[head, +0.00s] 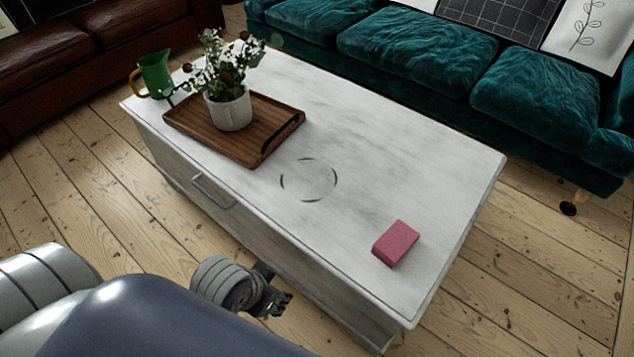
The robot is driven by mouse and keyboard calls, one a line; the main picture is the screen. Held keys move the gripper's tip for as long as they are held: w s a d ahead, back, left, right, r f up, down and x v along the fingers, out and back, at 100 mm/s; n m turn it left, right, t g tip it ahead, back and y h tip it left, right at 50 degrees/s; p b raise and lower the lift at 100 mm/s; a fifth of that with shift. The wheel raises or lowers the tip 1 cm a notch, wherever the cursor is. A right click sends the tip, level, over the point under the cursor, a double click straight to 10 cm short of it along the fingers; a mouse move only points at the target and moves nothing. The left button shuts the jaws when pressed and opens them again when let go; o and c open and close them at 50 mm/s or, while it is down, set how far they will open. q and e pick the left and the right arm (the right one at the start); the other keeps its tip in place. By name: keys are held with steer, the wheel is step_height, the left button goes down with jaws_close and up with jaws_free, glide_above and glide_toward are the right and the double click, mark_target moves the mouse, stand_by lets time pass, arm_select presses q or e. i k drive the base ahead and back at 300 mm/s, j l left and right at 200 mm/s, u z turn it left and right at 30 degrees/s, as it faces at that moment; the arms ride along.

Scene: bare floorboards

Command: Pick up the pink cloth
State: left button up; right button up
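The pink cloth (396,243) looks like a small folded block. It lies on the white coffee table (400,150), near the table's right front corner. My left gripper (279,303) is low in front of the table's near side, left of the cloth and apart from it. Its fingers are small and dark here, and I cannot tell whether they are open or shut. My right gripper is not in the head view.
A wooden tray (268,140) holds a white pot with a leafy plant (232,108). A green pitcher (154,75) stands at the table's left end. A drawer handle (213,190) sticks out in front. A teal sofa (400,45) stands behind. The tabletop around the cloth is clear.

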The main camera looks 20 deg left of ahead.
mark_target(394, 243)
steer(key=j+z, duration=0.2)
steer(key=z, duration=0.15)
steer(key=j+z, duration=0.45)
steer(key=z, duration=0.25)
